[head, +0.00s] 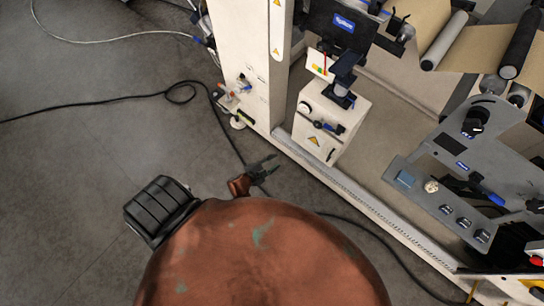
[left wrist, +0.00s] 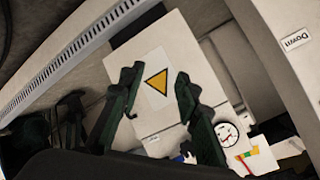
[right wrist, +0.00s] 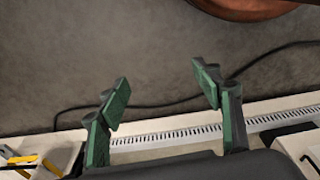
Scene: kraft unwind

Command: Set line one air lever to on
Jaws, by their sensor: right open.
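I cannot tell from any label which part is the line one air lever. My left gripper (head: 265,168) is below and left of the box. In the left wrist view its fingers (left wrist: 157,92) are apart and empty in front of the box face (left wrist: 182,60); the gauge (left wrist: 227,132) is beside one finger. My right gripper (right wrist: 163,82) is open and empty over the floor.
A grey panel with knobs (head: 462,215) and a blue-ended handle (head: 490,196) is at the right. Rollers carry kraft paper (head: 480,50) at the upper right. A slotted rail (head: 345,195) runs along the machine base. Black cables (head: 100,102) lie on the open grey floor.

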